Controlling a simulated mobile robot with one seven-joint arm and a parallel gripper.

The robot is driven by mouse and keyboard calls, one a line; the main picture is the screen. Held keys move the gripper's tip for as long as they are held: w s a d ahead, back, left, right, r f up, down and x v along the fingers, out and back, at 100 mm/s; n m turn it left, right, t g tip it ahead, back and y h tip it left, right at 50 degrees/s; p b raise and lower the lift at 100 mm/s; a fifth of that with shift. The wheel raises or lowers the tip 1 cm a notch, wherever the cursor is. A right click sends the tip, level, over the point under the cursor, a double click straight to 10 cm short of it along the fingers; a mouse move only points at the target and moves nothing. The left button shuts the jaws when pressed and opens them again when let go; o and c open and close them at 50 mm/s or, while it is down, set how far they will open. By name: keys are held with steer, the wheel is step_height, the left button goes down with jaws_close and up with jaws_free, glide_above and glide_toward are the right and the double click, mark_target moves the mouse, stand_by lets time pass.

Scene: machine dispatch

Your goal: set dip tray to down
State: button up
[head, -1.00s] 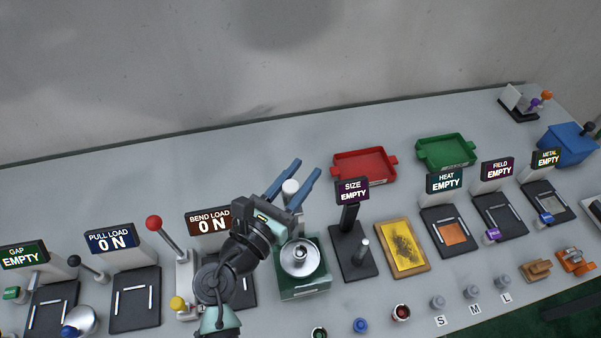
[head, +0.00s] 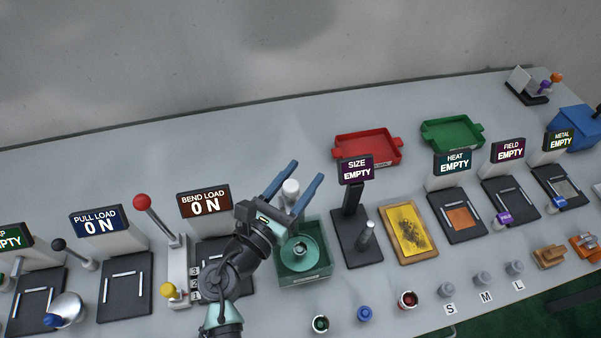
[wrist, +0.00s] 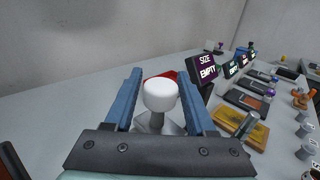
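The dip station is a green square basin (head: 318,277) left of the size stand. A round dish (head: 299,254) with a centre post sits in it and looks green-tinted, as if under liquid. A white knob (head: 290,187) stands on a grey stem behind the basin; it also shows in the wrist view (wrist: 160,95). I take the knob to be the dip tray's handle. My gripper (head: 307,171) is open, with its blue fingers on either side of the knob. In the wrist view gaps show between the knob and both fingers. The stem's foot is partly hidden.
The black size stand (head: 357,241) is close on the right, with a yellow-panelled wooden frame (head: 408,233) beyond it. The bend load station (head: 204,204) and a red-knobbed lever (head: 142,202) are on the left. A red tray (head: 368,148) lies behind. The table's back left is clear.

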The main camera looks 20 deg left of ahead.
steer(key=shift+o, duration=0.5)
steer(key=shift+r, duration=0.15)
steer(key=s+a+b, duration=0.2)
steer(key=s, duration=1)
steer(key=shift+s+a, duration=0.2)
steer(key=shift+s, duration=0.15)
